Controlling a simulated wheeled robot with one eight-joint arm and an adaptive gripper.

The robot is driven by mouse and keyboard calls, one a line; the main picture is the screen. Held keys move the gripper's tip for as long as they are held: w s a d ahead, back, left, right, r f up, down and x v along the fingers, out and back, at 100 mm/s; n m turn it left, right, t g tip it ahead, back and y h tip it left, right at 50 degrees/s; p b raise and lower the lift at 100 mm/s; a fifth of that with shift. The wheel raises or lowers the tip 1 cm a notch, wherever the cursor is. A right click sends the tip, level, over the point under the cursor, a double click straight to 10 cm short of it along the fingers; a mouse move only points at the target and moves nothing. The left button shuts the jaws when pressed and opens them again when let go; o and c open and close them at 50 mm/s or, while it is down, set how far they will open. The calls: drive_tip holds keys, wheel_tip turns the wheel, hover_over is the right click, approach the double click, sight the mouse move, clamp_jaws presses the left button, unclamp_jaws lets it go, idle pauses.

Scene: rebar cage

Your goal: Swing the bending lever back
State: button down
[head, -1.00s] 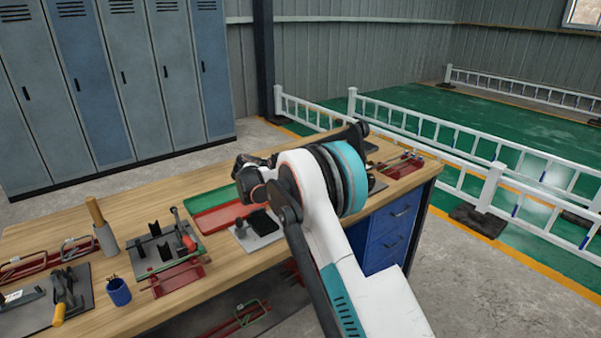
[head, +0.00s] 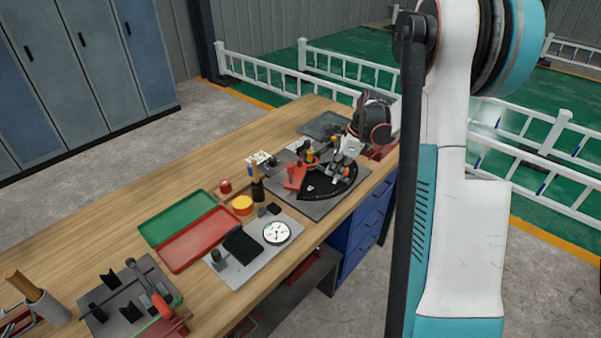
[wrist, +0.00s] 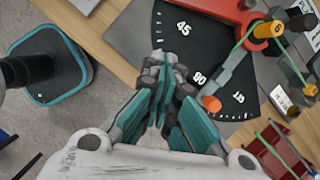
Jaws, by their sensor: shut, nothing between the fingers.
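The bending station, a dark fan-shaped plate with white angle marks (head: 325,187), sits on a grey base on the bench. In the wrist view the plate (wrist: 172,30) shows 45, 90 and a partly covered third mark. A grey lever (wrist: 240,72) with an orange end (wrist: 211,103) runs from near the yellow-topped pivot (wrist: 268,30) out over the plate. A green bar bends beside the pivot. My gripper (wrist: 163,60) is shut and empty, with its fingertips over the plate, left of the orange end. It also shows in the head view (head: 347,150). Contact with the lever cannot be told.
A red block (head: 295,176) stands on the station. Left of it are a dial gauge (head: 276,233), a yellow disc (head: 242,205), a red tray (head: 198,240) and a green tray (head: 177,219). A red rack (wrist: 285,150) is close right of my gripper. The bench's front edge is close by.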

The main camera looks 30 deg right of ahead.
drive_tip(key=b+x, duration=0.2)
drive_tip(key=x, duration=0.7)
drive_tip(key=shift+w+a+b, duration=0.15)
drive_tip(key=shift+a+b, duration=0.1)
drive_tip(key=shift+b, duration=0.15)
drive_tip(key=shift+w+a+f+b, duration=0.2)
drive_tip(key=shift+w+a+b, duration=0.2)
drive_tip(key=shift+w+a, duration=0.95)
drive_tip(key=shift+a, duration=0.2)
drive_tip(key=shift+r, duration=0.1)
drive_tip(key=shift+a, duration=0.15)
